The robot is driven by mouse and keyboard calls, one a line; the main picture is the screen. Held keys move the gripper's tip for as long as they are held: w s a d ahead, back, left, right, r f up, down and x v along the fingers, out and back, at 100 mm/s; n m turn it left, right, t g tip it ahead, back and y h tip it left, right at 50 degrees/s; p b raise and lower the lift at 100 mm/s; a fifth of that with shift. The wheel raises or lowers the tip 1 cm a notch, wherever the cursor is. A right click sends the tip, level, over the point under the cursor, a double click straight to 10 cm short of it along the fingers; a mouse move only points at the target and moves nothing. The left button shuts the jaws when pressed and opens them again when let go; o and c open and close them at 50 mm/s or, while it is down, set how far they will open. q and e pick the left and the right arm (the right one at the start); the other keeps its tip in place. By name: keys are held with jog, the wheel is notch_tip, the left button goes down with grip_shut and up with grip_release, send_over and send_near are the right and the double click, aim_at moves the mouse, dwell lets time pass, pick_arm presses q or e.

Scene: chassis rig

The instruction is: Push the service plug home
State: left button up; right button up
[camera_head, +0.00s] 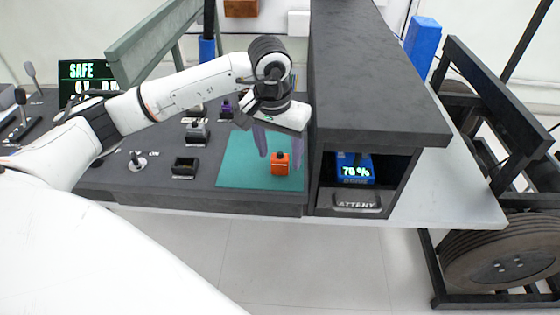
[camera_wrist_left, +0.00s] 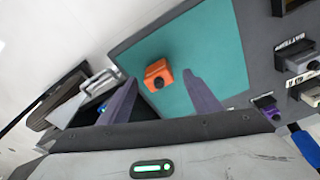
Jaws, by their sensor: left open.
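An orange block with a dark knob (camera_head: 280,165), which looks like the service plug, sits on the teal mat (camera_head: 235,170). It also shows in the left wrist view (camera_wrist_left: 158,73). A dark open socket (camera_head: 185,167) stands on the bench left of the mat. My right gripper is not in view.
A dark cabinet (camera_head: 370,70) stands right of the mat, with a blue unit reading 70% (camera_head: 355,168) in its opening. Several connectors, one purple (camera_head: 226,108), stand on the bench at left. A SAFE display (camera_head: 82,70) is at far left. A wheel (camera_head: 500,255) is at right.

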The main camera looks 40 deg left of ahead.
pick_arm(q)
jog(key=shift+f, duration=0.25)
jog(key=c, duration=1.1)
